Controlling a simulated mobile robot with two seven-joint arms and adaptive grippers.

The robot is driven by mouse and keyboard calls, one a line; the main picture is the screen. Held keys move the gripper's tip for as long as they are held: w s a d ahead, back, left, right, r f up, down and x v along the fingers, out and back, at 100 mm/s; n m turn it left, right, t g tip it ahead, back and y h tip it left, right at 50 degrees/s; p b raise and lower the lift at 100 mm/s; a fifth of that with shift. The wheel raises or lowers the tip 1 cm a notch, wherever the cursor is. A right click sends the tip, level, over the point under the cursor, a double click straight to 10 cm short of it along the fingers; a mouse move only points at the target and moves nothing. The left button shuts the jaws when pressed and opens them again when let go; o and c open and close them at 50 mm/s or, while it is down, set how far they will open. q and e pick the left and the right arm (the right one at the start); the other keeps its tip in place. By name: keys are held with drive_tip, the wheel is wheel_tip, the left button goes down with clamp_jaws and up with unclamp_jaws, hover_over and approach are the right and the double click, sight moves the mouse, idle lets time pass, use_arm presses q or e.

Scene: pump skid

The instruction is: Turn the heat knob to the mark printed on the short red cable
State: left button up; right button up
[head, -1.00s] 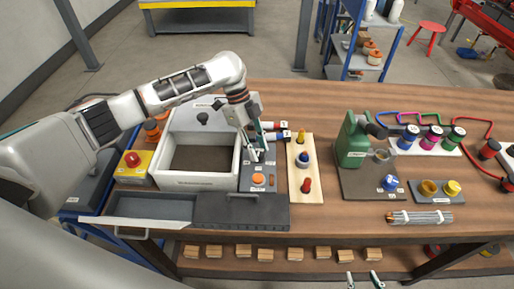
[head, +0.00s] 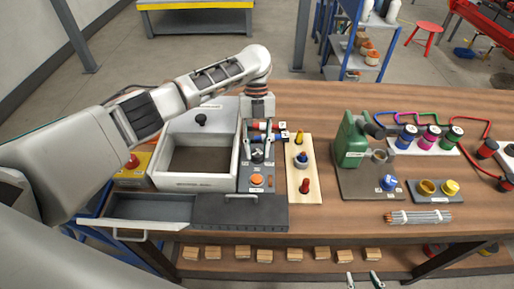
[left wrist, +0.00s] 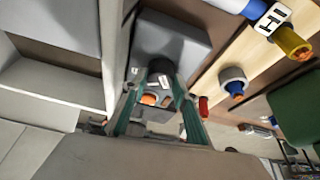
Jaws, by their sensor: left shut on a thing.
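The heat knob (head: 257,156) sits on a grey panel (head: 245,182) beside the white box. My left gripper (head: 257,145) reaches down over it and is shut on it, one finger on each side. In the left wrist view the dark knob (left wrist: 162,68) shows between the fingers (left wrist: 158,98). A short red cable (head: 262,126) lies just behind the gripper, with a white tag too small to read. A blue cable (head: 270,137) lies beside it; its tag reads HI in the left wrist view (left wrist: 272,18). My right gripper (head: 363,281) is empty, its fingertips apart, at the bottom edge.
An orange button (head: 257,180) is on the panel's near part. A wooden board (head: 304,190) with coloured pegs stands right of it. The white box (head: 195,183) is at left, an open drawer (head: 150,207) in front.

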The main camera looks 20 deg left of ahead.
use_arm(q)
drive_tip(key=shift+m, duration=0.6)
drive_tip(key=o, duration=1.1)
drive_tip(key=v, duration=1.2)
drive_tip(key=shift+d, duration=0.25)
